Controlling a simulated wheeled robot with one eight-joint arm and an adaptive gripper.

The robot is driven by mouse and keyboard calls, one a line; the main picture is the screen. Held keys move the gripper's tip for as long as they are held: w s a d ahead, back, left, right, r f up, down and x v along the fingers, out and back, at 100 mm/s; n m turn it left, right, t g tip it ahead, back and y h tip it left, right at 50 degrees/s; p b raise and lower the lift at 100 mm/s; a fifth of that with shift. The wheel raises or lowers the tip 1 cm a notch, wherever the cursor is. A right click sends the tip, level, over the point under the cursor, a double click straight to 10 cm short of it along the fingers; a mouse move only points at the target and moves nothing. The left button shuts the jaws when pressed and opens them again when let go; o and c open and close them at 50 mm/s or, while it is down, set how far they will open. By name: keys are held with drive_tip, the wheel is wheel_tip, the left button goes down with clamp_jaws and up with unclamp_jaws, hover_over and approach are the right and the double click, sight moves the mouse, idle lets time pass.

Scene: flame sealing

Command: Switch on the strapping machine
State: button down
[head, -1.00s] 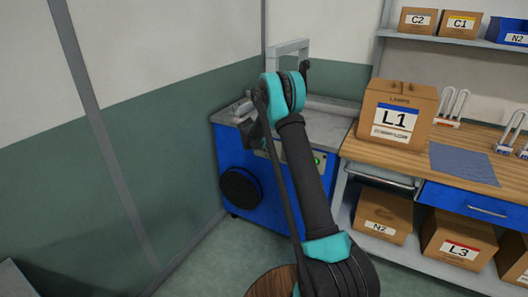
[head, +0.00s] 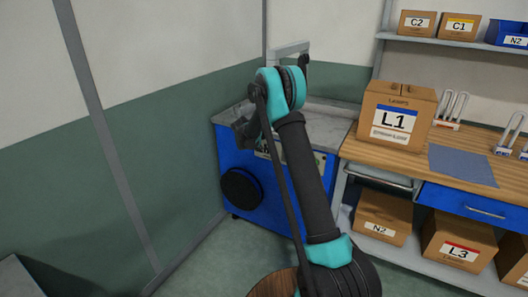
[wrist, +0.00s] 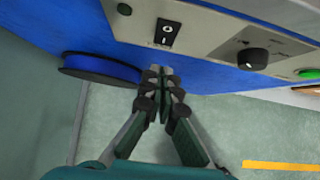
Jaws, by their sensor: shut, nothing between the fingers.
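The strapping machine is a blue cabinet (head: 225,160) with a grey top, standing in the corner. In the wrist view its grey control panel (wrist: 205,35) carries a black rocker switch (wrist: 167,32) with white marks, a black knob (wrist: 252,58) and a green button (wrist: 309,74). I cannot tell which way the rocker is set. My gripper (wrist: 158,72) is shut and empty, its fingertips below the switch in the picture and seemingly apart from it. In the head view my gripper (head: 243,132) is in front of the machine, and my arm hides much of the panel.
A black reel (head: 241,188) sits on the machine's front, at the left. A wooden workbench (head: 465,165) with a box labelled L1 (head: 398,118) stands to the right. A wall closes the left side. Floor is free in front of the machine.

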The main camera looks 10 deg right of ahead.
sight(267, 149)
drive_tip(key=v, duration=0.8)
drive_tip(key=shift+r, duration=0.2)
drive_tip(key=shift+a, duration=0.15)
drive_tip(key=shift+s+a+f, duration=0.1)
drive_tip(key=shift+s+f, duration=0.2)
drive_tip(key=shift+f, duration=0.4)
drive_tip(key=w+d+r+x, duration=0.1)
drive_tip(key=x, duration=1.2)
drive_tip(key=shift+w+d+r, duration=0.15)
drive_tip(key=shift+w+r, duration=0.25)
